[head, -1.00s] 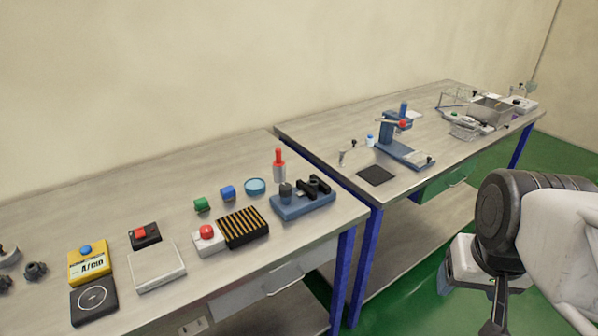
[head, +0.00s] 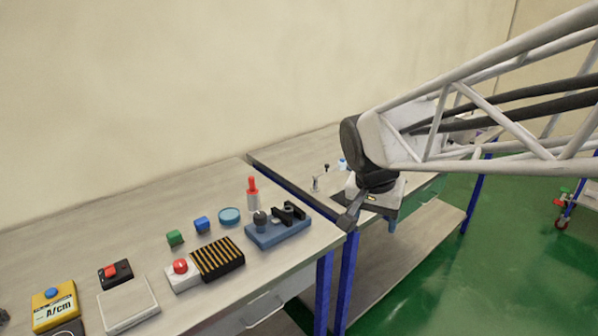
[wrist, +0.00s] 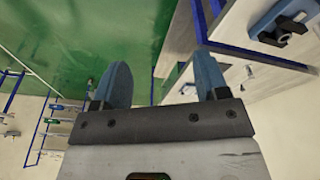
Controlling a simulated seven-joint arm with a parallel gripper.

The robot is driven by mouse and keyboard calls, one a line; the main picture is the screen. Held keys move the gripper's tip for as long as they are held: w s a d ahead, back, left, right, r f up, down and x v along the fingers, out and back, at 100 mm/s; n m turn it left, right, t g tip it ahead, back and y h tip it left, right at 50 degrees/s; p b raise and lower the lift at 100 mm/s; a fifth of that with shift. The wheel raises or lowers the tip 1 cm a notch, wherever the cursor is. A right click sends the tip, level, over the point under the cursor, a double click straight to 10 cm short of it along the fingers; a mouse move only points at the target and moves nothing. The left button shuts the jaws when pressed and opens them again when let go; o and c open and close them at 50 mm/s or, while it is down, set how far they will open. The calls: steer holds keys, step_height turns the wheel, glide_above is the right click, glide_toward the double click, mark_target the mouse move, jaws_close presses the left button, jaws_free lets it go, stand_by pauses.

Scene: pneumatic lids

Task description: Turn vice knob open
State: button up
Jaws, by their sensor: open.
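The vice (head: 280,236) is a blue base with black parts on top, at the right end of the near bench in the head view. It also shows at the upper right edge of the wrist view (wrist: 262,24), partly cut off, with a black winged knob (wrist: 283,31) facing the camera. My gripper (head: 352,215) is to the right of the vice in the head view, apart from it. In the wrist view my gripper (wrist: 163,82) has its two blue fingers wide apart with nothing between them.
A red-topped bottle (head: 253,193) stands just behind the vice. A black-and-yellow striped block (head: 217,258) and a red button box (head: 182,274) sit to its left. A second bench (head: 300,155) stands beyond a narrow gap, partly hidden by my arm.

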steer(key=w+a+f+m+h, duration=0.1)
steer(key=w+a+f+m, duration=0.2)
steer(key=w+a, duration=0.9)
steer(key=m+h, duration=0.1)
steer(key=m, duration=0.2)
glide_toward(260, 215)
step_height(260, 215, down, 2)
steer(key=shift+d+f+t, duration=0.15)
steer(key=shift+d+t, duration=0.1)
steer(key=shift+t, duration=0.15)
steer(key=shift+x, duration=3.9)
steer(key=shift+d, duration=0.1)
steer(key=shift+c, duration=0.4)
steer(key=c, duration=0.8)
